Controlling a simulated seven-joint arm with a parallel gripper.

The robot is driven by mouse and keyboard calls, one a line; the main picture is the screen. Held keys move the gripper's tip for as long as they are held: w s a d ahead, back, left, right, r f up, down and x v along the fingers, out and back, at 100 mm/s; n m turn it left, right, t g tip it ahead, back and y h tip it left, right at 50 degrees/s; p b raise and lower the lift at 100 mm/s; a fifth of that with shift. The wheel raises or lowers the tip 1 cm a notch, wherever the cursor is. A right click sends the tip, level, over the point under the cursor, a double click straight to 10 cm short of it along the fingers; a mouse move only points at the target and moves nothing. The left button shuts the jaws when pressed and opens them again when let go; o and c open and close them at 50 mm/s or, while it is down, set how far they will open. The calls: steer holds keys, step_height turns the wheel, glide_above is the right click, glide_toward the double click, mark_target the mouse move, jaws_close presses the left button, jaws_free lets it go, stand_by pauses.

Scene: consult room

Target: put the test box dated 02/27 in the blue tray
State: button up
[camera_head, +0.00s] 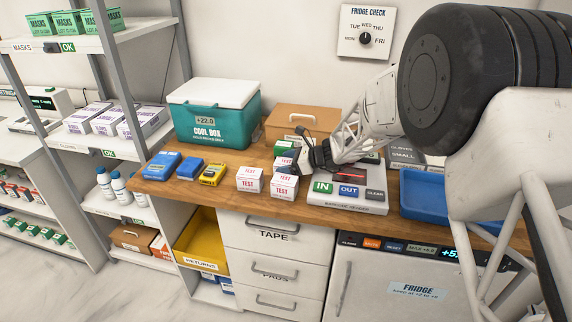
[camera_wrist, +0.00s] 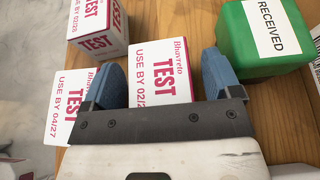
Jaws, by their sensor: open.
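White test boxes with red print stand on the wooden counter: one at left (camera_head: 249,181), one in front (camera_head: 285,188), one behind (camera_head: 284,164). In the wrist view, the middle box (camera_wrist: 160,75) reads "USE BY 02/2", its last digit hidden by my gripper (camera_wrist: 162,66). It lies between my open blue-padded fingers; I cannot tell whether they touch it. The left box (camera_wrist: 68,100) reads 04/27, and the upper box (camera_wrist: 97,28) seems to read 02/28. In the head view my gripper (camera_head: 312,158) is beside the rear boxes. The blue tray (camera_head: 422,196) is at right, partly behind my arm.
A green box marked RECEIVED (camera_wrist: 262,35) stands close to the right finger. The barcode reader (camera_head: 345,198) with its buttons lies between boxes and tray. A teal cool box (camera_head: 212,115) and a cardboard box (camera_head: 290,122) stand behind. Blue and yellow devices (camera_head: 212,174) lie at left.

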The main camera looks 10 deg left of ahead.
steer(key=shift+r, duration=0.1)
steer(key=shift+d+r, duration=0.1)
steer(key=shift+d, duration=0.05)
steer(key=v, duration=1.1)
steer(key=shift+d+r, duration=0.1)
steer(key=shift+d, duration=0.25)
stand_by(0.5)
